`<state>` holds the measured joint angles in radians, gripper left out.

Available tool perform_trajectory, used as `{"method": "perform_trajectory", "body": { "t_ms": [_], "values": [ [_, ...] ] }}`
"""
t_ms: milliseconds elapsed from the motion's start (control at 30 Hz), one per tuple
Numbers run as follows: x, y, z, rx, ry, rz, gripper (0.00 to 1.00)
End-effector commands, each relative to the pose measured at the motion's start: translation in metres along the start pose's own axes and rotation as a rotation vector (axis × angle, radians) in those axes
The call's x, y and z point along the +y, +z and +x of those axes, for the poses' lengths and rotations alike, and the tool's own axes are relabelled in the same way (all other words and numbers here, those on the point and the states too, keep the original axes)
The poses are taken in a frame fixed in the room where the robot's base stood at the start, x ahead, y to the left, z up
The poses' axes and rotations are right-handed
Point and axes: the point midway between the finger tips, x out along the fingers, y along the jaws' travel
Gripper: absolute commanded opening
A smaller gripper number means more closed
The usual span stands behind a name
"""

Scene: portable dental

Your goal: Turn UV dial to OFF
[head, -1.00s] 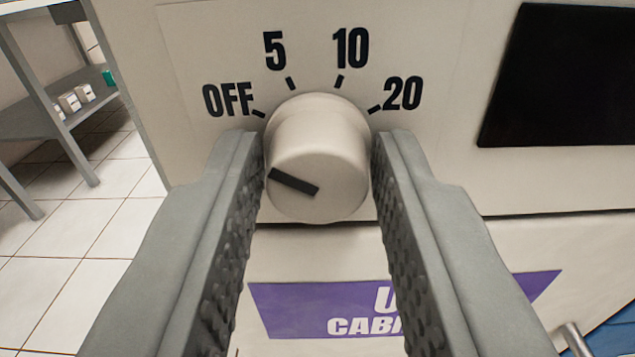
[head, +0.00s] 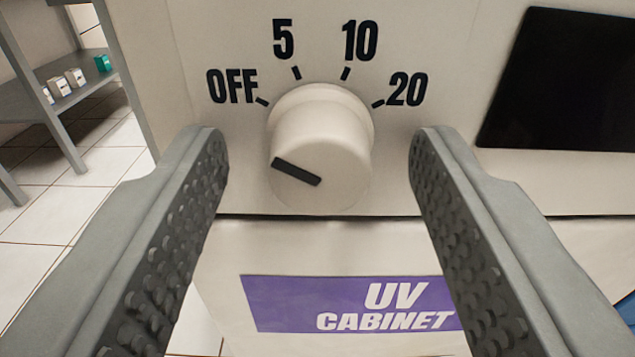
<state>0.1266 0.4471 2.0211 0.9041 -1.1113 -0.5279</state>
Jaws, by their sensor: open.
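The UV dial (head: 322,150) is a round, off-white knob on the front of the UV cabinet (head: 222,335). Its dark pointer mark (head: 297,172) slants up and to the left, toward the OFF label (head: 232,87). The labels 5, 10 and 20 run in an arc over the dial to the right of OFF. My gripper (head: 317,150) is open, with one ridged finger on each side of the dial and a clear gap between each finger and the knob.
A black panel (head: 560,80) is on the cabinet front at the right. A purple UV CABINET label (head: 350,303) is below the dial. A grey shelf (head: 30,100) with small boxes stands at the far left over a tiled floor (head: 75,230).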

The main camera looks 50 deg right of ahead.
Motion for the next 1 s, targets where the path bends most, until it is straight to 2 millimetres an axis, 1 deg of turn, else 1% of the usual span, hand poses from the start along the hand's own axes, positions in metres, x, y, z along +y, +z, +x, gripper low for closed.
{"method": "perform_trajectory", "body": {
  "t_ms": [133,267,367,800,1000],
  "values": [
    [0.0,0.0,-0.004,0.0,-0.001,0.0,0.51],
    [-0.001,-0.001,-0.018,0.0,-0.002,0.0,0.51],
    [-0.001,-0.001,-0.035,0.001,-0.002,0.0,0.51],
    [-0.001,0.0,-0.124,0.0,-0.004,-0.001,0.51],
    [-0.001,0.0,-0.155,-0.001,-0.002,0.0,0.51]
  ]
}}
